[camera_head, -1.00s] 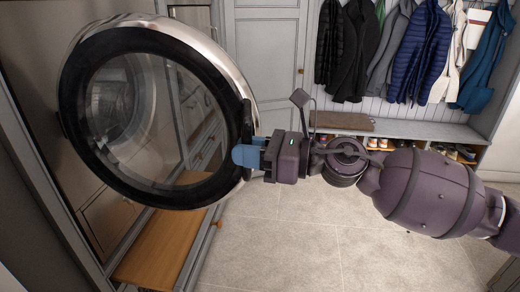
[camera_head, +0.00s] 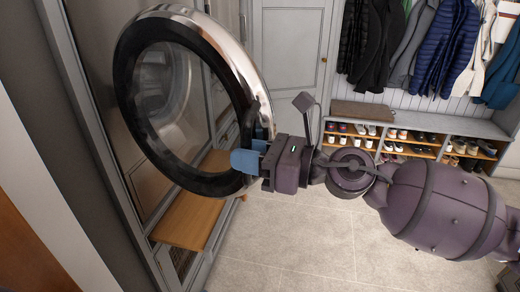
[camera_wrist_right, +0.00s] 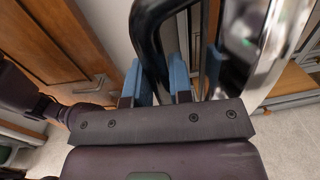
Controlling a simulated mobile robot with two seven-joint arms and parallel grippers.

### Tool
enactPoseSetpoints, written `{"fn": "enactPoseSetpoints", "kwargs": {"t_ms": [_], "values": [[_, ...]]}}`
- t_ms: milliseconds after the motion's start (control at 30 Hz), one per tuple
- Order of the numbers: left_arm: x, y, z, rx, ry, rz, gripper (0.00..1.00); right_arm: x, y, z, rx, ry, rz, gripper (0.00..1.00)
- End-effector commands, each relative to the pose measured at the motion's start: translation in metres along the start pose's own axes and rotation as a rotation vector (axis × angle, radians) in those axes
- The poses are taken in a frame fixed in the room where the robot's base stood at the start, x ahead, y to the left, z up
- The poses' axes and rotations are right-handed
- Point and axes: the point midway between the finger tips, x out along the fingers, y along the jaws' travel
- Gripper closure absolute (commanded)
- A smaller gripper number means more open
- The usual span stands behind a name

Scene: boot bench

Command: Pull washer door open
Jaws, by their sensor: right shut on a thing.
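The washer door (camera_head: 128,125) is round, with a black ring, dark glass and a chrome outer rim. It stands swung out at an angle from the cabinet front in the head view. My right gripper (camera_head: 250,157) has its blue fingers closed at the door's near right edge, on the dark handle part. In the right wrist view, the fingers (camera_wrist_right: 159,78) sit on either side of the black handle bar (camera_wrist_right: 148,40), with the chrome rim to the right. The fingertips' contact is partly hidden. My left gripper is not in view.
A wooden pull-out board (camera_head: 195,218) sits below the door. A bench (camera_head: 430,122) with shoes underneath and coats (camera_head: 445,50) above stands at the back right. A grey door (camera_head: 290,65) is at the back. The tiled floor (camera_head: 300,240) is clear in the middle.

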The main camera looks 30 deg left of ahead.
Motion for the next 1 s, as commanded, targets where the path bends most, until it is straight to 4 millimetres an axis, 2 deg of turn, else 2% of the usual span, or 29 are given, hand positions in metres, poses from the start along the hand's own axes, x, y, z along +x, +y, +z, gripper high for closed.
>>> {"fn": "enactPoseSetpoints", "kwargs": {"t_ms": [533, 567, 600, 867, 1000], "values": [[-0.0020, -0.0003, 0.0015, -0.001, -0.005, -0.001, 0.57, 0.0044, 0.0035, 0.0006, 0.007, -0.002, 0.006, 1.00], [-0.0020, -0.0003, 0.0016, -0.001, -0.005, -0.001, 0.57, 0.0044, 0.0035, 0.0006, 0.007, -0.002, 0.006, 0.77], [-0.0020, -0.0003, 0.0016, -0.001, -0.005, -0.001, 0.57, 0.0044, 0.0035, 0.0005, 0.006, -0.002, 0.006, 0.71], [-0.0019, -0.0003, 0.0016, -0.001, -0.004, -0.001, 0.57, 0.0039, 0.0032, 0.0001, 0.003, -0.001, 0.006, 0.70], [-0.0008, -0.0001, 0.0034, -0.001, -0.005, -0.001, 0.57, -0.0029, 0.0028, -0.0007, 0.003, -0.001, 0.005, 0.70]]}}
